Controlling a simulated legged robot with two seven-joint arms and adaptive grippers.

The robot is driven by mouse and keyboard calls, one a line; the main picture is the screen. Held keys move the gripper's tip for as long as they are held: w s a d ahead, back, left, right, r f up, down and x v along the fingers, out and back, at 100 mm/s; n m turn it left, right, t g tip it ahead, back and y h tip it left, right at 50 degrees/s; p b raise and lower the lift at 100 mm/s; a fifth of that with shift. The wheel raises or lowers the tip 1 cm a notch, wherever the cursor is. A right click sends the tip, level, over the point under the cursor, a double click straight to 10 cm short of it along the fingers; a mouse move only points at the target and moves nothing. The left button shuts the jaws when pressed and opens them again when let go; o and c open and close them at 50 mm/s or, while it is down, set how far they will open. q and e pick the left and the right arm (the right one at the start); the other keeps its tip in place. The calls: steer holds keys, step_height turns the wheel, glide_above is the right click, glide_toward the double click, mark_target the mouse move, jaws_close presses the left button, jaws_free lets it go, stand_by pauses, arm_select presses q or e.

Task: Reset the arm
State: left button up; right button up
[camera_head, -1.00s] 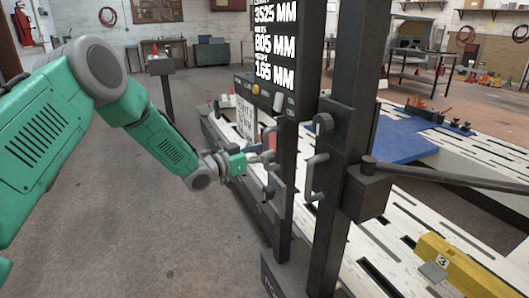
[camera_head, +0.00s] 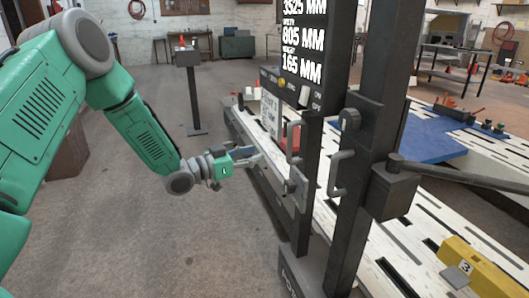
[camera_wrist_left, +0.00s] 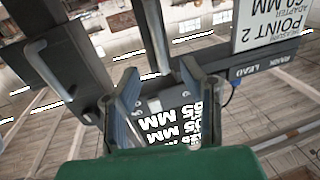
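My left gripper (camera_head: 256,160) is at the end of the green arm, left of the dark upright frame (camera_head: 310,130) and apart from its handles. In the left wrist view its two fingers (camera_wrist_left: 160,88) are spread with nothing held between them. The frame carries a display (camera_head: 302,40) with white figures and grey handles (camera_head: 292,140). A second dark post (camera_head: 362,150) has another handle and a block (camera_head: 392,190). A dark bar (camera_head: 460,175) runs from that block to the right. My right gripper is out of view.
A white slotted bench (camera_head: 410,235) with a blue plate (camera_head: 430,135) lies behind and right of the posts. A yellow block marked 3 (camera_head: 475,268) lies at lower right. A pedestal (camera_head: 190,90) stands at the back. The floor at left is open.

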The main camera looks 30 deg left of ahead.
arm_select(q)
steer(key=shift+a, duration=0.1)
steer(key=s+d+f+n+g+y, duration=0.25)
steer(key=s+d+f, duration=0.3)
steer(key=f, duration=0.45)
steer(key=s+d+f+n+g+y, duration=0.1)
steer(key=s+d+f+g+y, duration=0.1)
steer(key=s+d+f+g, duration=0.5)
steer(key=s+f+g+y, duration=0.1)
steer(key=s+f, duration=0.3)
steer(key=s, duration=0.5)
steer(key=s+f+n+g+y, duration=0.1)
steer(key=s+f+g, duration=0.2)
steer(key=s, duration=0.6)
steer(key=s+f+g+y, duration=0.1)
steer(key=s+f+g, duration=0.1)
steer(key=s+f, duration=0.3)
steer(key=s, duration=0.4)
steer(key=shift+a+y, duration=0.15)
steer(key=shift+y, duration=0.2)
steer(key=shift+w, duration=0.1)
